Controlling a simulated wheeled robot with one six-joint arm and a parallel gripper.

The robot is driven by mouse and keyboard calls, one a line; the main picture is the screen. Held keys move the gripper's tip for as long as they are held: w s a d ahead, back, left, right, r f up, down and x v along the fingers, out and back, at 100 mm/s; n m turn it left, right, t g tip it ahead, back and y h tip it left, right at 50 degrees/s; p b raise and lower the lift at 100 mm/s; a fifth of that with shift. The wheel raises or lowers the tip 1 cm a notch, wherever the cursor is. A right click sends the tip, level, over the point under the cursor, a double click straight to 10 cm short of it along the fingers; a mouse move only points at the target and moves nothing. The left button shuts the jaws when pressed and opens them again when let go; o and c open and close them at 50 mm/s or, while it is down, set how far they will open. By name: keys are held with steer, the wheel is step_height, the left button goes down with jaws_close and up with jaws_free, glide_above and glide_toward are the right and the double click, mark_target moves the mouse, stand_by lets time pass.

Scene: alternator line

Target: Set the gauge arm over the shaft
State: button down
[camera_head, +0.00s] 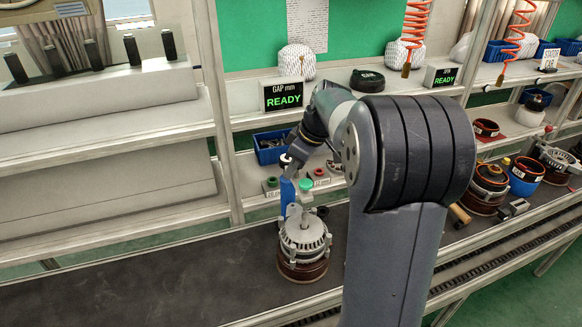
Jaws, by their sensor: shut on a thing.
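The alternator (303,235) stands upright on a brown round base on the dark bench, with its shaft end partly hidden under small grey parts. A green knob (306,185) shows just above it. A blue upright cylinder (287,200), apparently part of the gauge arm, rises at the alternator's back left. My gripper (289,164) is at the top of this blue part and shut on it. The fingertips are small and partly hidden, so the exact grip is hard to see. I cannot tell whether the gauge arm lies over the shaft or beside it.
A gap display (283,95) reading READY stands on the shelf behind. A blue bin (271,147) and a red button (319,172) are near my gripper. Several part-built units, including a blue-banded one (524,177), stand at right. The bench (130,275) at left is clear.

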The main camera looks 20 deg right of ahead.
steer(key=shift+d, duration=0.1)
stand_by(0.4)
steer(key=c, duration=1.2)
jaws_free()
steer(key=v, duration=1)
steer(key=shift+s+d+r+b, duration=0.1)
steer(key=shift+d+r+b, duration=0.05)
steer(key=shift+r+b, duration=0.25)
steer(key=shift+f, duration=0.1)
steer(key=x, duration=1)
steer(key=shift+f+p, duration=0.1)
steer(key=shift+p, duration=0.3)
steer(key=shift+a+f, duration=0.25)
steer(key=shift+f, duration=0.05)
steer(key=shift+a+r, duration=0.1)
steer(key=shift+a, duration=0.05)
